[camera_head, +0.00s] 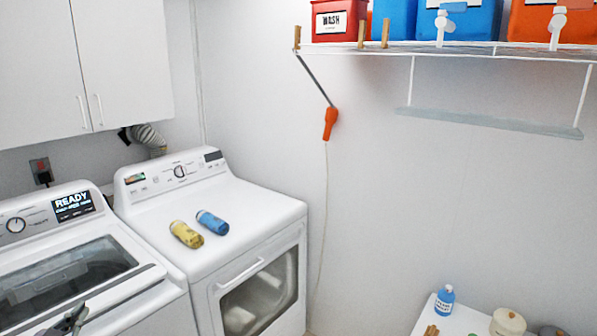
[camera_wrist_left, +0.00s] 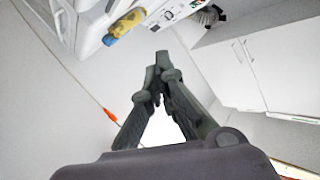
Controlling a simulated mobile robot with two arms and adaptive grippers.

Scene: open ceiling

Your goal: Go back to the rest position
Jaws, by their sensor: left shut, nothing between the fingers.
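My left gripper (camera_head: 72,318) shows at the lower left edge of the head view, in front of the left washing machine (camera_head: 120,300). In the left wrist view its fingers (camera_wrist_left: 160,75) come together at the tips with nothing between them. My right gripper is in neither view.
A yellow bottle (camera_head: 186,234) and a blue bottle (camera_head: 212,222) lie on the right-hand machine (camera_head: 250,205). A wire shelf (camera_head: 480,48) holds red, blue and orange containers. A small white table (camera_head: 465,322) bears a blue bottle (camera_head: 445,299). White cabinets (camera_head: 120,60) hang at upper left.

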